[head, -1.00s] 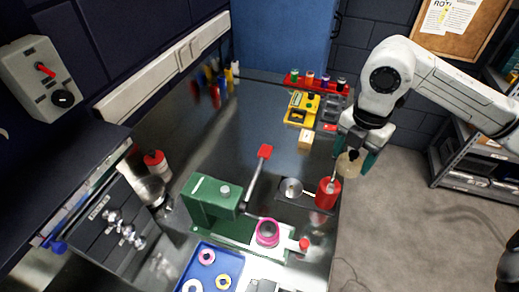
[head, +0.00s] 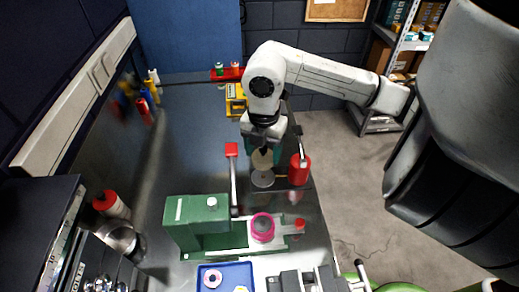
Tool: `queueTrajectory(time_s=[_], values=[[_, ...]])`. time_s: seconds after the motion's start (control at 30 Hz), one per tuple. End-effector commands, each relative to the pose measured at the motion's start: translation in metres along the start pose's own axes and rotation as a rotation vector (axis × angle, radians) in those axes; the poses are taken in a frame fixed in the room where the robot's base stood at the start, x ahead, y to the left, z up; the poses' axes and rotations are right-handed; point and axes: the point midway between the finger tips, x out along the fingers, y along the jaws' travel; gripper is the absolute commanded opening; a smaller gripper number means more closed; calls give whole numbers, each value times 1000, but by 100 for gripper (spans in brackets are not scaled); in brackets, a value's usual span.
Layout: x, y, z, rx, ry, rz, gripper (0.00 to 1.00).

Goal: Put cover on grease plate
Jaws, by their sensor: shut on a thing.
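The cover is a round beige disc (head: 262,158), held tilted with its face towards the camera. My gripper (head: 264,147) is shut on it, pointing down at the right side of the bench. The grease plate (head: 262,179) is a grey round plate on the bench, just below the cover in the picture. The cover and fingers hide its back part. I cannot tell exactly how much height is between the cover and the plate.
A red-ended lever (head: 232,150) of the green press (head: 197,218) is close on the left. The press holds a pink ring (head: 262,226). A blue tray (head: 235,270) lies in front.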

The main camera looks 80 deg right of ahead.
Motion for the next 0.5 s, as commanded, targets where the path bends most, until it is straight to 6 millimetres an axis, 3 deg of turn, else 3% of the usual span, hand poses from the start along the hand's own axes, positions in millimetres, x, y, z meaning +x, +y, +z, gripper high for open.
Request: queueTrajectory(time_s=[0.5], values=[[43, 0, 0, 2, 1, -1, 35]])
